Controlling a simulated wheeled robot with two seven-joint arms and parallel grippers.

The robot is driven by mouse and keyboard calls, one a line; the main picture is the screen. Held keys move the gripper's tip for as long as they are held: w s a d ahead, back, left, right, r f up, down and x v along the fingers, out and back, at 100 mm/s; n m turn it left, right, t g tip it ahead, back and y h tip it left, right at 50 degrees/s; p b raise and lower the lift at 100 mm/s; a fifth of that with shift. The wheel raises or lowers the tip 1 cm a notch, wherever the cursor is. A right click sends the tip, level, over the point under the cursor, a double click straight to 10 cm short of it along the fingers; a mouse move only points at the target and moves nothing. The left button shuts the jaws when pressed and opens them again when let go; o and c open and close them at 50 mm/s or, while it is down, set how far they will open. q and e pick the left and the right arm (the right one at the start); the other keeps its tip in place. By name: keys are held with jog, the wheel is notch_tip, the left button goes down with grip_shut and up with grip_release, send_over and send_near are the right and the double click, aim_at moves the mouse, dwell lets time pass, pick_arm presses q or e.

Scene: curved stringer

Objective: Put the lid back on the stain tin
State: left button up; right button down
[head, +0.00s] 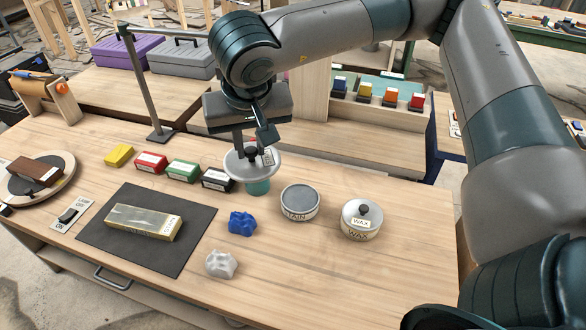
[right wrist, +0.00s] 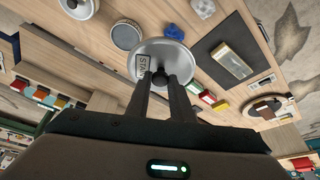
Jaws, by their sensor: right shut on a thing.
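My right gripper (head: 252,150) is shut on the dark knob of a round grey lid (head: 237,167). The lid bears a label, which reads as STAIN in the right wrist view (right wrist: 181,52). The gripper holds the lid above the table, left of and behind the stain tin in the head view. The stain tin (head: 300,203) stands upright and uncovered on the table, with a grey surface inside its rim. It also shows in the right wrist view (right wrist: 127,35), apart from the lid. My left gripper is not in view.
A wax tin (head: 361,221) with its lid on stands right of the stain tin. A teal thing (head: 258,187) is partly hidden below the held lid. A blue lump (head: 242,223), a pale lump (head: 221,263) and a dark mat (head: 107,237) lie to the left.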

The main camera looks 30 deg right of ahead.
jog(key=shift+w, duration=0.1)
jog(key=shift+w+d+f+m, duration=0.15)
jog(key=shift+f+m, duration=0.05)
jog(key=shift+m, duration=0.2)
jog(key=w+d+f+m+g+h+p, duration=0.1)
jog(key=w+d+f+m+g+p, duration=0.2)
jog(key=d+f+m, duration=0.4)
jog(key=w+d+f+m+g+h+p, duration=0.1)
jog(key=w+d+f+m+g+p, duration=0.2)
jog(key=d+f+m, duration=0.4)
notch_tip(320, 180, down, 4)
jog(key=m+p, duration=0.1)
jog(key=m, duration=0.3)
jog(key=shift+d+f+h, duration=0.2)
jog(key=shift+d+h, duration=0.1)
jog(key=shift+d, duration=0.1)
jog(key=shift+f, duration=0.15)
jog(key=shift+f+b, duration=0.95)
jog(key=shift+f, duration=1.15)
jog(key=shift+f+b, duration=0.75)
jog(key=shift+f, duration=0.2)
